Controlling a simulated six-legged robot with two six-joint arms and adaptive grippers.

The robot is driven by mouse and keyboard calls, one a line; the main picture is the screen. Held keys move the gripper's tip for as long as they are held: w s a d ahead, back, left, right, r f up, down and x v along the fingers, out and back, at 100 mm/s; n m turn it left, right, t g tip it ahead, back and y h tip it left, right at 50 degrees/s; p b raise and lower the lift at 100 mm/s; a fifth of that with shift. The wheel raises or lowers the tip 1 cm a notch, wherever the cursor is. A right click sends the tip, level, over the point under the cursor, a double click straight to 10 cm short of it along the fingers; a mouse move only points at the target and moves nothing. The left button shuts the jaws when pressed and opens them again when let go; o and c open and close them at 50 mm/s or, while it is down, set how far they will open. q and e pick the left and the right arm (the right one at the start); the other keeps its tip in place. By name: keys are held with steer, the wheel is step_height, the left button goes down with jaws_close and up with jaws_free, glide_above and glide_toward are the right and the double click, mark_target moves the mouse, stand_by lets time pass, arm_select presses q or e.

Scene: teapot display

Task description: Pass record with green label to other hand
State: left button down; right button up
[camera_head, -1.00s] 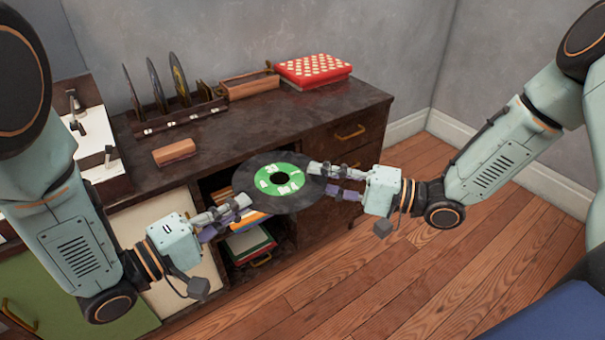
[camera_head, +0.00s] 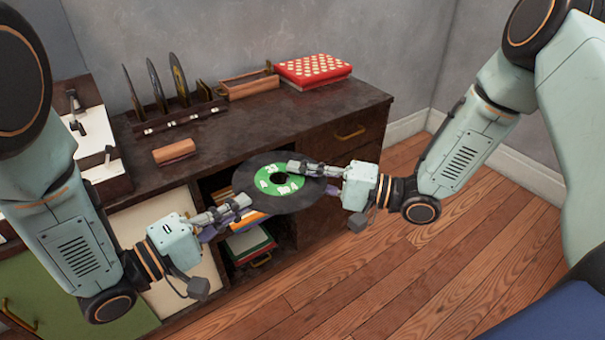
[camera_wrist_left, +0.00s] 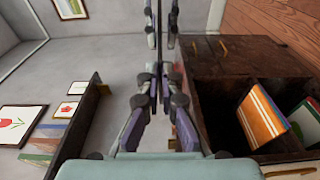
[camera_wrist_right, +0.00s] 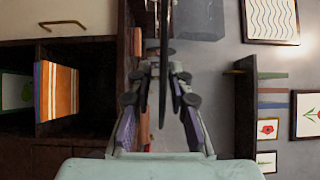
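The black record (camera_head: 245,180) with a green label (camera_head: 268,185) is held roughly flat in the air in front of the dark cabinet. My left gripper (camera_head: 245,203) is shut on its near left edge. In the left wrist view the record (camera_wrist_left: 160,40) shows edge-on as a thin dark line between the fingers (camera_wrist_left: 158,85). My right gripper (camera_head: 296,172) reaches over the record from the right, with a finger covering part of the label. In the right wrist view its fingers (camera_wrist_right: 163,78) stand apart on either side of the edge-on record (camera_wrist_right: 163,45).
The cabinet top (camera_head: 240,138) carries a rack with upright records (camera_head: 180,122), a wooden box (camera_head: 250,86), a red dotted box (camera_head: 314,70) and a brown block (camera_head: 174,152). Sleeves (camera_head: 248,242) fill an open shelf below the held record. The wooden floor (camera_head: 400,270) is clear.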

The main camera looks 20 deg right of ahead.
stand_by(0.3)
arm_select(q)
steer(key=c, duration=1.4)
jaws_free()
steer(key=shift+c, duration=0.2)
